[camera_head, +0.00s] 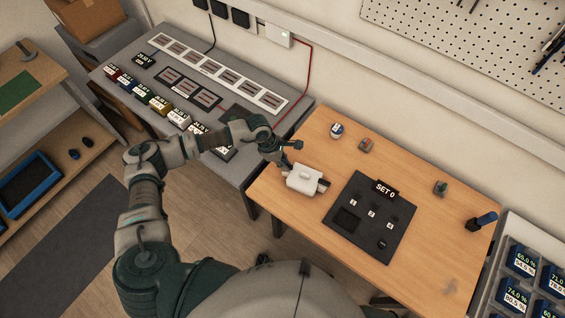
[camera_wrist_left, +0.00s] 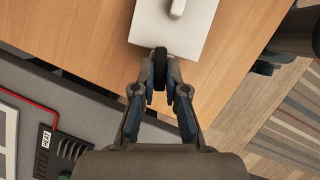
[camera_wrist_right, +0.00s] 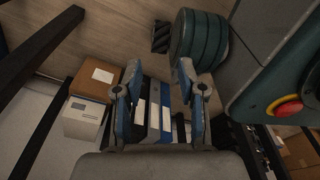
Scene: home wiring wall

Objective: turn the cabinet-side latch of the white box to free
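The white box (camera_head: 304,180) sits near the left edge of the wooden table, with a raised handle on top. It also shows in the left wrist view (camera_wrist_left: 172,28). A dark latch (camera_head: 323,187) projects from its right side. My left gripper (camera_head: 284,163) is at the box's left side. In the left wrist view its fingers are closed on the dark latch (camera_wrist_left: 160,66) at the box edge; the fingers partly hide it, so its turn angle cannot be read. My right gripper (camera_wrist_right: 158,72) is open and empty, away from the table.
A dark board marked SET 0 (camera_head: 350,194) lies right of the box. Small parts (camera_head: 336,130) stand behind it. The grey bench (camera_head: 255,172) with labelled blocks adjoins on the left.

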